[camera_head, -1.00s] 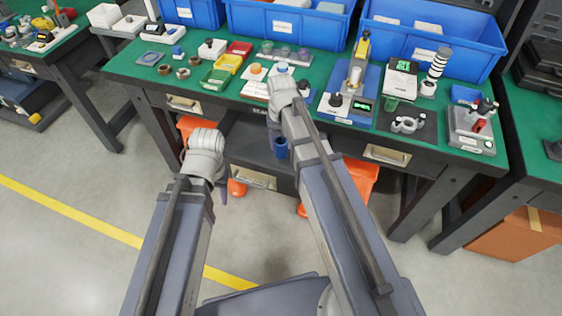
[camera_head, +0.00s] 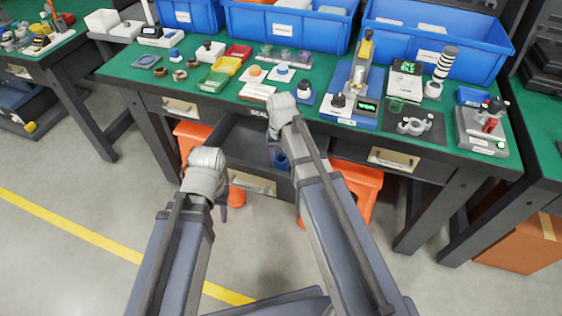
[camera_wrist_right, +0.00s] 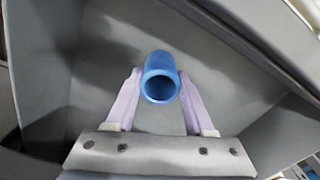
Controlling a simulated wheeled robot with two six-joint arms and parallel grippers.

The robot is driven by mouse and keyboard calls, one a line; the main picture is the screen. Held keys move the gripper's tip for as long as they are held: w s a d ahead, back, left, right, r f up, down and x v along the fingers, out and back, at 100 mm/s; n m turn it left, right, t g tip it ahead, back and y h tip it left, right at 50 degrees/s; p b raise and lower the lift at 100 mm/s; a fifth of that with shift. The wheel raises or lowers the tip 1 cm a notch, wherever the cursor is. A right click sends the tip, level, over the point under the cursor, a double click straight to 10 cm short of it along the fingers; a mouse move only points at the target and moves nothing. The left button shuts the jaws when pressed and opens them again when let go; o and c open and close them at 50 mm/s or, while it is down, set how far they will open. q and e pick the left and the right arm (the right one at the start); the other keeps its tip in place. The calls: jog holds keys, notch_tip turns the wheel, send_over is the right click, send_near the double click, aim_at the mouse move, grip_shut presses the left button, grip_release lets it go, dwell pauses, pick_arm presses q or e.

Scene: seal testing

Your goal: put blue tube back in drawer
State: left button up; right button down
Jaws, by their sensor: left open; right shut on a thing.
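The blue tube (camera_head: 281,160) is inside the open middle drawer (camera_head: 232,148), under my right arm's wrist. In the right wrist view the tube (camera_wrist_right: 160,80) stands between the two pale fingers of my right gripper (camera_wrist_right: 158,92), with its open round end toward the camera. My right gripper is shut on it. The grey drawer floor shows around the tube; I cannot tell whether the tube touches it. My left gripper (camera_head: 222,208) hangs low in front of the bench, left of the drawer, empty; its fingers are mostly hidden behind the wrist.
The green-topped bench (camera_head: 140,88) holds small colored trays, a press stand (camera_head: 354,85) and grey fixtures. Blue bins (camera_head: 290,27) line its back. Closed drawers (camera_head: 392,160) sit either side. Orange stools (camera_head: 358,183) stand below. The floor in front is clear.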

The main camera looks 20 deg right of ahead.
jog(key=shift+f, duration=0.2)
jog(key=shift+c, duration=1.4)
grip_release()
jog(key=shift+r, duration=0.2)
notch_tip(320, 180, up, 12)
jog(key=p, duration=1.2)
jog(key=s+a+n+h, duration=0.1)
jog(key=s+a+n, duration=0.5)
jog(key=s+a, duration=0.4)
jog(key=s, duration=0.4)
jog(key=shift+s+a, duration=0.15)
jog(key=shift+a, duration=0.1)
jog(key=shift+r, duration=0.1)
